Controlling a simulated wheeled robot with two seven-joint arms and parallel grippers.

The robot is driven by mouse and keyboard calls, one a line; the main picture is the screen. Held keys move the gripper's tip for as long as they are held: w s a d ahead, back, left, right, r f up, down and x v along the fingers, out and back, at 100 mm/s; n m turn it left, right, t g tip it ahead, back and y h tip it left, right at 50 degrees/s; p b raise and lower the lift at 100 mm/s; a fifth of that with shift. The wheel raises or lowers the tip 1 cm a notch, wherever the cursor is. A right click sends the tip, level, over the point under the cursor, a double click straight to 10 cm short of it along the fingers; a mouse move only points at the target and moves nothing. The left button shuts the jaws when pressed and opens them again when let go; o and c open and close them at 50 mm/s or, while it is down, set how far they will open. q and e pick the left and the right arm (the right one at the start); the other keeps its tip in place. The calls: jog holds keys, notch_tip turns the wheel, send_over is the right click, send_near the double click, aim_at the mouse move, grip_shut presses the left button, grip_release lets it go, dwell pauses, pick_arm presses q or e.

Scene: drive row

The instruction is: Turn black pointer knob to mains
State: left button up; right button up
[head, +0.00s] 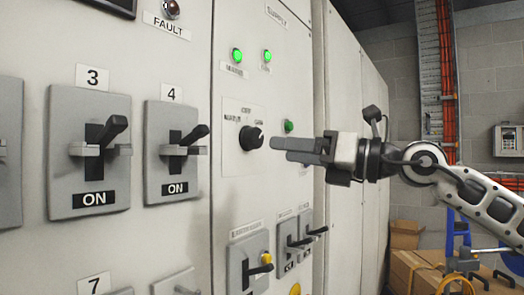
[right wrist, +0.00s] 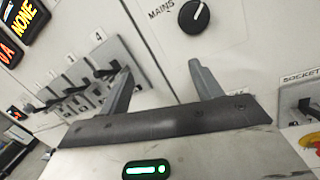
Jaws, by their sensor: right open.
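The black pointer knob (head: 251,138) sits on a pale plate on the cabinet, below two green lamps. In the right wrist view the knob (right wrist: 194,18) shows a white line pointing up and to the right, and the word MAINS (right wrist: 160,8) is printed to its left. My right gripper (head: 278,150) is just right of the knob in the head view, fingers pointing at the panel. In the right wrist view its two fingers (right wrist: 160,68) are spread and empty, with the knob beyond them, apart from the fingertips. My left gripper is not in view.
A lever with a yellow button (head: 266,258) and other small levers sit below the knob. A green lamp (head: 288,126) is close above my fingers. Cardboard boxes (head: 420,270) stand at lower right.

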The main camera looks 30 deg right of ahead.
jog(key=s+d+r+h, duration=0.3)
jog(key=d+h, duration=0.1)
jog(key=d, duration=0.1)
jog(key=p, duration=0.5)
send_near(258, 138)
jog(key=shift+t, duration=0.3)
jog(key=p+x, duration=0.4)
jog(key=x, duration=0.4)
jog(key=shift+f, duration=0.15)
jog(key=shift+w+a+f+p, duration=0.15)
jog(key=shift+w+p, duration=0.15)
jog(key=shift+w, duration=0.15)
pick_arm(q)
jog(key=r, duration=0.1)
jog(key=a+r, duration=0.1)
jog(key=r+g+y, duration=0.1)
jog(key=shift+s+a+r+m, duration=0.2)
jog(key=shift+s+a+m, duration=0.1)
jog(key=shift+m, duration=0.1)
pick_arm(e)
jog(key=c, duration=1)
jog(key=shift+o, duration=0.2)
